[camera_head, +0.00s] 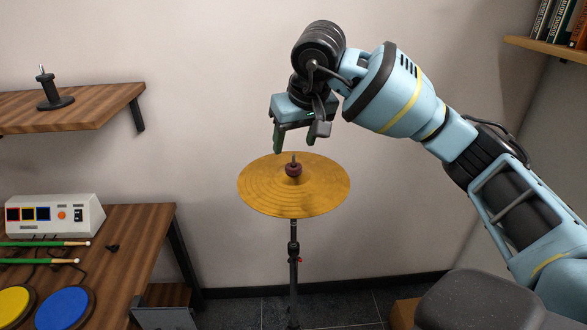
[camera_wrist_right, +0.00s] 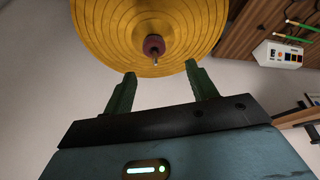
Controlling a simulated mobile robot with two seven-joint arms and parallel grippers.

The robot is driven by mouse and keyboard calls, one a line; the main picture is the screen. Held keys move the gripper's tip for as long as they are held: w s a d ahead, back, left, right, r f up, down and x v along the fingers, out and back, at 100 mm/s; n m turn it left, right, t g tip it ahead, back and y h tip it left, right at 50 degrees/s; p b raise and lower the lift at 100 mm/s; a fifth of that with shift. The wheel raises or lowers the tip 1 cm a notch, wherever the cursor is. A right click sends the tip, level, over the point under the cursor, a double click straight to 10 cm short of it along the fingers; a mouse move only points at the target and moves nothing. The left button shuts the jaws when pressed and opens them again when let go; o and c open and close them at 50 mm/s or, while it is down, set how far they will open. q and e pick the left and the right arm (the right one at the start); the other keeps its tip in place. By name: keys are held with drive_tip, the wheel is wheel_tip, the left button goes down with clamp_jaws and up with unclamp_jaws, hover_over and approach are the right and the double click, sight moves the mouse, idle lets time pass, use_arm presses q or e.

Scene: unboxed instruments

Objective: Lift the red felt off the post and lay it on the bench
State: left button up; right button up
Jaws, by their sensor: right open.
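The red felt (camera_head: 293,169) is a small dark red piece around the post (camera_head: 294,157), on top of the gold cymbal (camera_head: 262,190). The post's thin tip stands up above the felt. In the right wrist view the felt (camera_wrist_right: 153,44) shows beyond and between the fingertips, with the cymbal (camera_wrist_right: 105,30) behind it. My right gripper (camera_head: 294,144) is open and empty, just above the felt and apart from it. Its two green fingers also show in the right wrist view (camera_wrist_right: 160,82). The bench (camera_head: 133,228) is the wooden top at the lower left. My left gripper is not in view.
On the bench are a white control box (camera_head: 54,215), green sticks (camera_head: 45,244), a small black piece (camera_head: 113,247), and yellow and blue pads (camera_head: 64,308). A wooden shelf (camera_head: 95,108) with a black stand (camera_head: 53,92) hangs above. The bench's right part is clear.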

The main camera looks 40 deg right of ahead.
sight(294, 163)
drive_tip(key=shift+w+f, duration=0.2)
drive_tip(key=shift+f, duration=0.4)
drive_tip(key=f, duration=0.2)
drive_tip(key=d+f, duration=0.1)
drive_tip(key=f, duration=0.1)
drive_tip(key=shift+w, duration=0.3)
drive_tip(key=shift+w+f, duration=0.25)
drive_tip(key=shift+f, duration=0.3)
drive_tip(key=c, duration=1)
